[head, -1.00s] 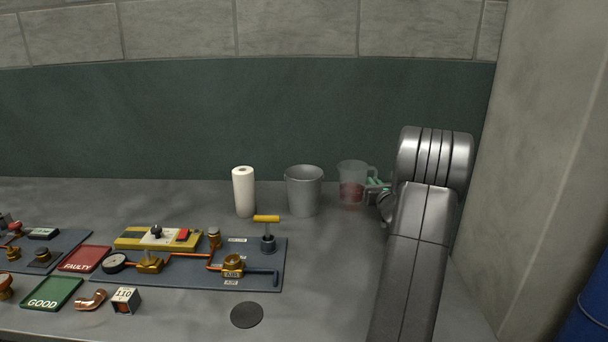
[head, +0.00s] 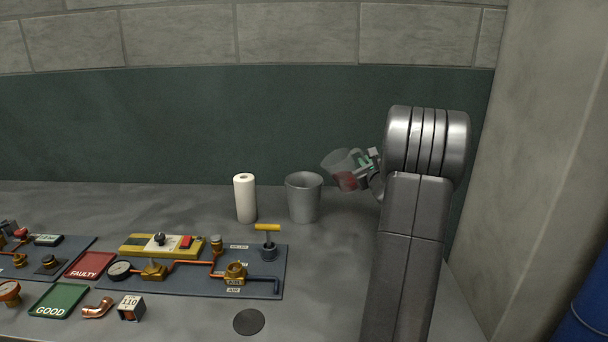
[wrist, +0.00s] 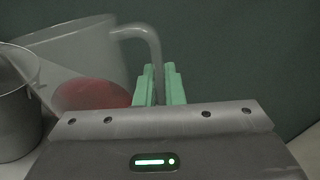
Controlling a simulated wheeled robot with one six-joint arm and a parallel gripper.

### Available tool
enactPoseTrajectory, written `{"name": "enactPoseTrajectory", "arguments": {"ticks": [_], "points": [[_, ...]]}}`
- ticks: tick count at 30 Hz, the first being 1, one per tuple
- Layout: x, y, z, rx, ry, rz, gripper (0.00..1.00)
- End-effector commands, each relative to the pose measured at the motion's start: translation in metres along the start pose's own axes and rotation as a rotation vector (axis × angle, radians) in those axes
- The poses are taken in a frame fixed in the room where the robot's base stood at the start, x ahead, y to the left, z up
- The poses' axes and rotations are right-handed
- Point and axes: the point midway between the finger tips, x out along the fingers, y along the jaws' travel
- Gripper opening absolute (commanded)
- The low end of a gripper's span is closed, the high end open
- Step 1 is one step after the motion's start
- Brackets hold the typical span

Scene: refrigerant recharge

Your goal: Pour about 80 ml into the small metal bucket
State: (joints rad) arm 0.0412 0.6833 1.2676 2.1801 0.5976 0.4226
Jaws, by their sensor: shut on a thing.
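The small metal bucket (head: 304,200) stands upright on the bench, open at the top. It shows at the left edge of the wrist view (wrist: 14,118). A clear measuring jug (head: 340,163) with red liquid (head: 348,181) is held in the air to the right of the bucket and higher than its rim. The jug is tilted to the left, towards the bucket. My gripper (head: 369,167) has its green fingers (wrist: 159,88) shut on the jug's handle (wrist: 150,45). The red liquid lies low in the jug in the wrist view (wrist: 92,95). No stream is visible.
A white paper roll (head: 245,198) stands just left of the bucket. A board with copper pipes and valves (head: 200,283) lies in front of it. Red (head: 91,265) and green (head: 59,301) trays lie at left. A wall (head: 545,150) rises at right.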

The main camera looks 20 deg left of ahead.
Motion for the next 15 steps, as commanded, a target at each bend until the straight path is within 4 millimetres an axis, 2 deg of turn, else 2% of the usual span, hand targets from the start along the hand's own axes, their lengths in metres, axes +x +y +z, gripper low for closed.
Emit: {"name": "enactPoseTrajectory", "arguments": {"ticks": [1,15], "points": [[0.000,0.000,0.010,-0.031,-0.002,0.000,0.00],[0.001,0.006,0.056,-0.325,0.005,0.001,0.00]]}}
